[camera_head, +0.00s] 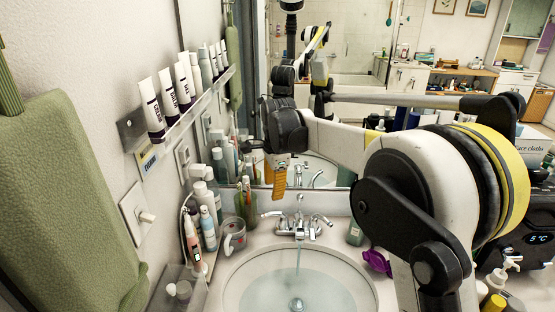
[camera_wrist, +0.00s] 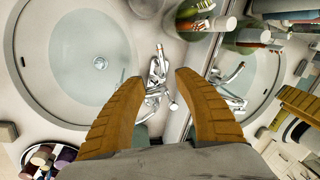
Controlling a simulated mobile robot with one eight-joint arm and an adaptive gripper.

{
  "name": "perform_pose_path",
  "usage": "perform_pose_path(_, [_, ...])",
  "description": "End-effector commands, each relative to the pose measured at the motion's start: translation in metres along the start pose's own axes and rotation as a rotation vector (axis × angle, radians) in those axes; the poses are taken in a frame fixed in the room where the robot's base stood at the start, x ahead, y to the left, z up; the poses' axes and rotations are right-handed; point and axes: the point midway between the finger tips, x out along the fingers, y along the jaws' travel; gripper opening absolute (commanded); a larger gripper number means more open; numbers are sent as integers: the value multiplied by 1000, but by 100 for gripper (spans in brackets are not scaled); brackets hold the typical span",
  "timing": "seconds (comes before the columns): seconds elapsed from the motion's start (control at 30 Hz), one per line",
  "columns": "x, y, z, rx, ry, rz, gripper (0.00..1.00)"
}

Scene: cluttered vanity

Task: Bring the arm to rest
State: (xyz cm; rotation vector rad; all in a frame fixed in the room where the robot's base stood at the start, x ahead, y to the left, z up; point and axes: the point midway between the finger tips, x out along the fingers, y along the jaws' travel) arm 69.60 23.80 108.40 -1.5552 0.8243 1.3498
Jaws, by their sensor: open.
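My arm (camera_head: 420,190) reaches in from the right and bends over the sink area. My gripper (camera_head: 279,182) hangs above the faucet, pointing down. In the wrist view my gripper (camera_wrist: 158,74) shows two orange ridged fingers, spread apart with nothing between them. The chrome faucet (camera_head: 299,229) stands at the back of the sink, and a stream of water falls from it. The faucet also shows beyond the fingertips in the wrist view (camera_wrist: 157,80). The basin (camera_head: 245,285) holds water.
A mirror (camera_head: 350,40) rises behind the sink. Bottles (camera_head: 208,228), a mug (camera_head: 234,236) and a brush cup (camera_head: 246,205) crowd the left counter. Tubes (camera_head: 168,92) stand on a wall shelf. A green towel (camera_head: 70,190) hangs at left. A purple item (camera_head: 377,262) lies right of the basin.

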Motion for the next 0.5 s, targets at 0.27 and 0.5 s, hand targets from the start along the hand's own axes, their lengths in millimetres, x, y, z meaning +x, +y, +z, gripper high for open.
perform_pose_path(0.27, [-73,72,-45,-252,40,-86,38])
perform_pose_path(0.5, [-117,160,-74,-517,115,-157,38])
